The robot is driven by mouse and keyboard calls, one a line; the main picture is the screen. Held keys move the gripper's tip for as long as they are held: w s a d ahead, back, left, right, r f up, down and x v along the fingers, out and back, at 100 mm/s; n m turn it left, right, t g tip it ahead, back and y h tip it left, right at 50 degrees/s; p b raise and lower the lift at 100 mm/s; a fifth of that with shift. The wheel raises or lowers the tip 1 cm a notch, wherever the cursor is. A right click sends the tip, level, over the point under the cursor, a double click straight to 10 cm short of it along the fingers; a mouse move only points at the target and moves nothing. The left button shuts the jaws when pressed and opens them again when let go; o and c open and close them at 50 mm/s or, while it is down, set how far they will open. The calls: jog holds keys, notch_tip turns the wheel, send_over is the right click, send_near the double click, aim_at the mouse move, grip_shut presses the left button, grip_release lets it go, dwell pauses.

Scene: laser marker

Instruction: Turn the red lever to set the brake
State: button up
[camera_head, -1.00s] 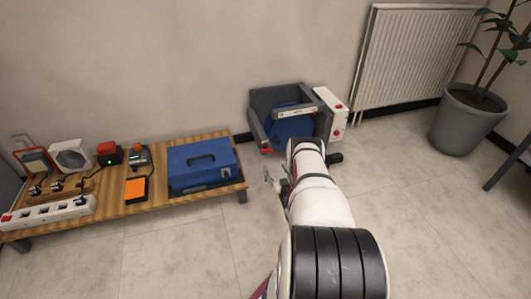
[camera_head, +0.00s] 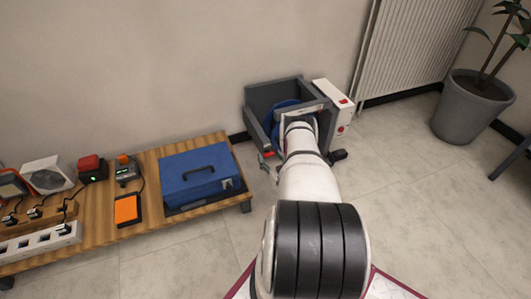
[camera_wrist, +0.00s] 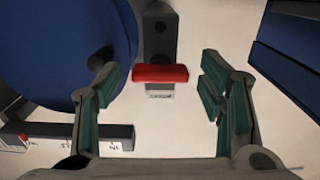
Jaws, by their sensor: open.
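The red lever (camera_wrist: 160,74) shows in the wrist view as a short horizontal red bar at the end of a dark grey mount (camera_wrist: 160,35), with a small pale label below it. My gripper (camera_wrist: 160,85) is open, one finger on each side of the lever, with visible gaps and no visible contact. The blue disc (camera_wrist: 60,50) lies left of the lever in the wrist view. In the head view, the grey machine (camera_head: 262,97) with its blue disc stands on the floor by the wall. My arm covers part of it, and I cannot make out the lever there.
A low wooden table (camera_head: 100,220) with a blue toolbox (camera_head: 200,175) and several devices stands left. A radiator (camera_head: 410,45) and a potted plant (camera_head: 470,110) are right.

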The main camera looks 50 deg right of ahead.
jog(key=shift+w+d, duration=0.1)
jog(key=shift+w, duration=0.05)
jog(key=c, duration=1.2)
jog(key=shift+o, duration=0.2)
